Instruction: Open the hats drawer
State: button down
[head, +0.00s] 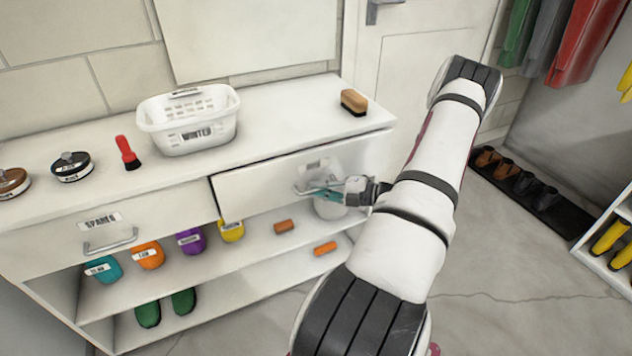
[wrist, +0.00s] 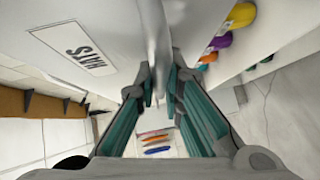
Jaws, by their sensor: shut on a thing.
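The hats drawer (head: 262,184) is the white right-hand drawer under the counter. A dark gap shows along its left edge; I cannot tell how far out it stands. Its label (wrist: 77,48) reads HATS in the wrist view. My gripper (head: 312,191) is at the drawer's front, below the label, with its teal fingers shut on the grey handle (wrist: 159,40). The fingers (wrist: 160,88) lie on both sides of the handle in the wrist view. The head view shows little of the handle behind the fingers.
The SPARES drawer (head: 110,235) is at the left. Open floor (head: 490,270) lies at the right.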

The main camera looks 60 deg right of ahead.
jog(key=s+a+p, duration=0.2)
jog(key=s+a, duration=0.3)
jog(key=s, duration=0.4)
jog(key=s+a+p, duration=0.3)
jog(key=s+a, duration=0.3)
jog(key=s, duration=0.3)
jog(key=shift+p, duration=0.35)
jog(key=shift+s, duration=0.1)
jog(key=c, duration=1.7)
grip_release()
jog(key=v, duration=1.2)
jog(key=shift+r, duration=0.1)
